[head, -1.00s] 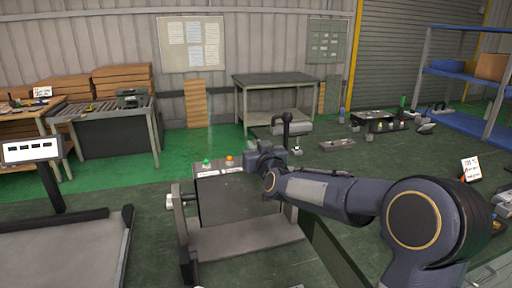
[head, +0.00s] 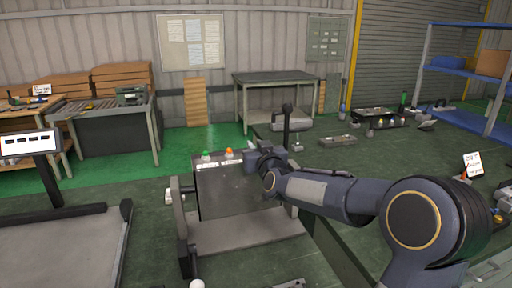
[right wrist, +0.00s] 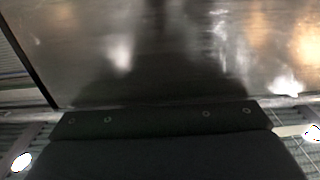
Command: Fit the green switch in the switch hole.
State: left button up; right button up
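The green switch (head: 206,155) is a small green knob at the top left of a dark box-shaped unit (head: 236,192) in the head view. An orange switch (head: 229,153) is just right of it. Whether either is seated in a hole is too small to tell, and I cannot make out an empty switch hole. My right gripper (head: 252,157) is at the unit's top right, right of both switches. Its fingers are not clear. The right wrist view shows a shiny dark metal surface (right wrist: 150,50) close up, but no switch. My left gripper is not in view.
The unit stands in a grey metal frame (head: 250,236). A dark post (head: 287,126) rises behind my right arm. A flat platform (head: 60,250) with a display (head: 30,143) is at left. Workbenches line the wall, and loose parts lie on the right floor.

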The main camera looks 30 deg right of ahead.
jog(key=o, duration=0.5)
jog(key=v, duration=0.7)
jog(key=shift+s+b, duration=0.3)
jog(key=shift+s, duration=0.1)
jog(key=shift+a, duration=0.15)
jog(key=s+a+f+g+y+p, duration=0.1)
jog(key=s+a+f+g, duration=0.3)
jog(key=s, duration=0.6)
jog(key=s+a+f+g+y+p, duration=0.1)
jog(key=s+a+f+g+y, duration=0.2)
jog(key=s, duration=0.7)
jog(key=s+a+f+n+g+y+p, duration=0.1)
jog(key=s+a+f+g+y+p, duration=0.1)
jog(key=s+a+f+g+y, duration=0.2)
jog(key=s+a+f, duration=0.3)
jog(key=s+a, duration=0.1)
jog(key=s, duration=0.2)
jog(key=shift+g, duration=0.3)
